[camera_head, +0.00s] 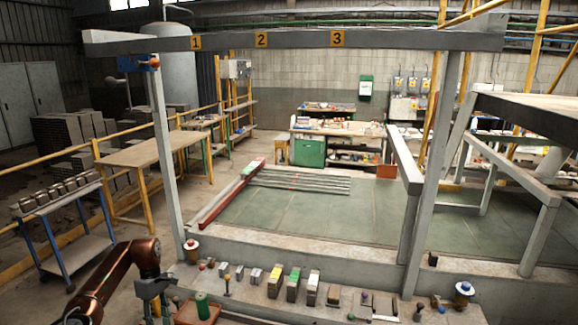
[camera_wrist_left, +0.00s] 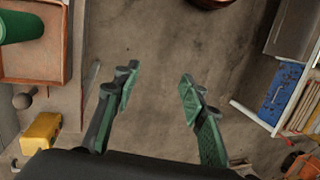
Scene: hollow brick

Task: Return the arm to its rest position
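My left arm (camera_head: 125,262) comes in from the lower left of the head view, bent at a copper-coloured joint. My left gripper (camera_head: 156,308) points down beside the left end of the stone ledge. In the left wrist view the left gripper (camera_wrist_left: 157,92) is open, its two green-padded fingers wide apart. Nothing is between them; bare grey floor shows below. My right arm and gripper are not in view.
A reddish tray (camera_head: 186,318) with a green cylinder (camera_head: 202,306) stands right of the gripper; the tray also shows in the wrist view (camera_wrist_left: 67,45). Several small blocks line the ledge (camera_head: 250,305). A blue-legged cart (camera_head: 80,237) stands left. A grey post (camera_head: 166,160) rises behind.

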